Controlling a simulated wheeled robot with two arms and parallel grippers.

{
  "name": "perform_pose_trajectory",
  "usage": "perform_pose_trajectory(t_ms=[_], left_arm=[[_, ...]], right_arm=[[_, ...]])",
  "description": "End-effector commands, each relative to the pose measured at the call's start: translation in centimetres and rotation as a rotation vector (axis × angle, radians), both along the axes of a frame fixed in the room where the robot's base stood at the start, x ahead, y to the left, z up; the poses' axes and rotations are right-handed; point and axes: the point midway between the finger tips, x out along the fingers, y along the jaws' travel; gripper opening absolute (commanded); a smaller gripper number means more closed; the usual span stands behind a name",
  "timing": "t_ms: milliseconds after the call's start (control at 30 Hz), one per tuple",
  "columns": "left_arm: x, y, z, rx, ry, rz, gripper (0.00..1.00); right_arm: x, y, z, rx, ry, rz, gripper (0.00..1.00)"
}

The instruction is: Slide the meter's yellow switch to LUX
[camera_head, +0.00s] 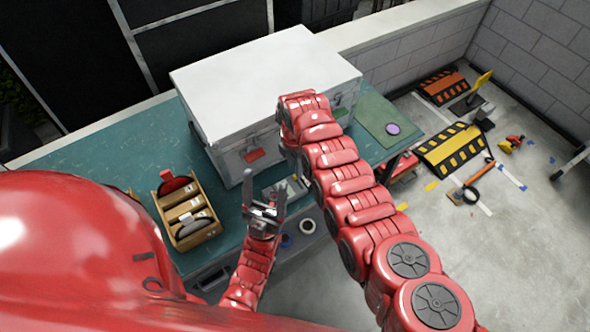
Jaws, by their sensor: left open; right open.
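My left gripper (264,188) is over the front edge of the green table, its two fingers apart and pointing away from me. Nothing shows between the fingers. A small grey object with a yellow spot (295,184) lies just right of the fingers, in front of the white case; it may be the meter, but it is too small to be sure. Its switch position and lettering cannot be read. My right arm reaches up over the case and bends down; its gripper is hidden behind the arm.
A large white case (255,75) stands on the green table (110,145). A wooden rack (187,212) with dark and grey items is at the left. A purple disc (392,129) is at the right.

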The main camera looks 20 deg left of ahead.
Motion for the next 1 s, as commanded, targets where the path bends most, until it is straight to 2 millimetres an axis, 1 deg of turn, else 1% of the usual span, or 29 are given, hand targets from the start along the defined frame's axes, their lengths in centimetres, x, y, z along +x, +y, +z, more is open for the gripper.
perform_pose_trajectory(t_ms=[133,200,300,433,700,767,800,967,1000], left_arm=[[0.0,0.0,0.2,0.0,0.0,0.0,0.69],[0.0,0.0,-1.4,0.0,-0.001,0.0,0.69],[0.0,0.0,-2.1,0.0,0.0,0.0,0.69],[0.0,0.0,-2.4,0.0,0.0,0.0,0.69],[0.0,0.0,-2.3,0.0,0.0,0.0,0.69],[0.0,0.0,-2.3,0.0,0.0,0.0,0.69],[0.0,0.0,-2.3,0.0,-0.001,0.0,0.69],[0.0,0.0,-2.3,0.0,0.0,0.0,0.69],[0.0,0.0,-2.3,0.0,0.0,0.0,0.69]], right_arm=[[-0.1,-0.1,-1.1,0.0,0.001,-0.003,0.45],[-0.1,0.0,-3.0,0.001,0.001,-0.003,0.45],[-0.1,-0.1,-3.8,0.001,0.001,-0.003,0.45],[-0.1,-0.1,-4.2,0.001,0.001,-0.003,0.45],[0.0,-0.1,-4.1,0.001,0.0,-0.003,0.45],[0.0,-0.1,-4.1,0.001,0.0,-0.003,0.36],[0.0,-0.1,-4.1,0.001,0.0,-0.003,0.29],[0.0,-0.1,-4.1,0.001,0.0,-0.004,0.0],[0.0,-0.1,-4.1,0.001,0.0,-0.004,0.0]])
